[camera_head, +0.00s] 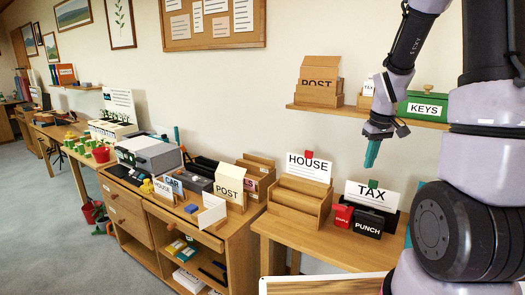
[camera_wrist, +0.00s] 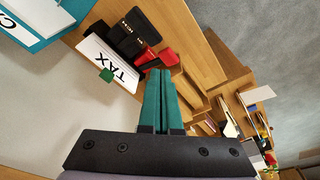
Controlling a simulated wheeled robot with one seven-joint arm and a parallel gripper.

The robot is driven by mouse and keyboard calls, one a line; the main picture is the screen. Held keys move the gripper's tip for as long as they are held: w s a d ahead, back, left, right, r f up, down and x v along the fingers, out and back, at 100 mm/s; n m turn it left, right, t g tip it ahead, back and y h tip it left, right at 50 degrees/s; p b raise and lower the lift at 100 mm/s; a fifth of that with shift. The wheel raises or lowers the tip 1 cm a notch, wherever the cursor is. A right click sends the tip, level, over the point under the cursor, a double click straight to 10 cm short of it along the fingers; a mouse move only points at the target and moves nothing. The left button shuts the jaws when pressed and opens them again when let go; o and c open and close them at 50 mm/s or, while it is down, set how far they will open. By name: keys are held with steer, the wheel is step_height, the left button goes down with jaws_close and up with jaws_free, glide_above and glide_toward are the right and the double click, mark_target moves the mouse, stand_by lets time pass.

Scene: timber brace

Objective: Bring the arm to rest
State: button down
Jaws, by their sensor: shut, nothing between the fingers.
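My gripper (camera_head: 372,152) hangs in the air at the right of the head view, in front of the wall and below the shelf's height. Its teal fingers point down. In the wrist view my gripper (camera_wrist: 159,75) shows its two teal fingers closed together with nothing between them. It is apart from the table and from the things on it. My arm rises at the right side of the head view.
Below are a wooden table with a HOUSE rack (camera_head: 300,195), a TAX card (camera_head: 371,194), a red stapler (camera_head: 342,217) and a black punch (camera_head: 369,223). A wall shelf (camera_head: 350,112) holds a POST box (camera_head: 319,82) and a green KEYS box (camera_head: 424,107).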

steer(key=s+a+r+m+t+y, duration=0.1)
steer(key=s+a+r+m+t, duration=0.1)
steer(key=s+r, duration=0.7)
steer(key=s+a+r+m+t, duration=0.3)
steer(key=s+a+r, duration=0.4)
steer(key=r, duration=0.6)
steer(key=shift+s+a+m+y, duration=0.15)
steer(key=shift+s+m+y, duration=0.25)
steer(key=shift+s+m, duration=0.55)
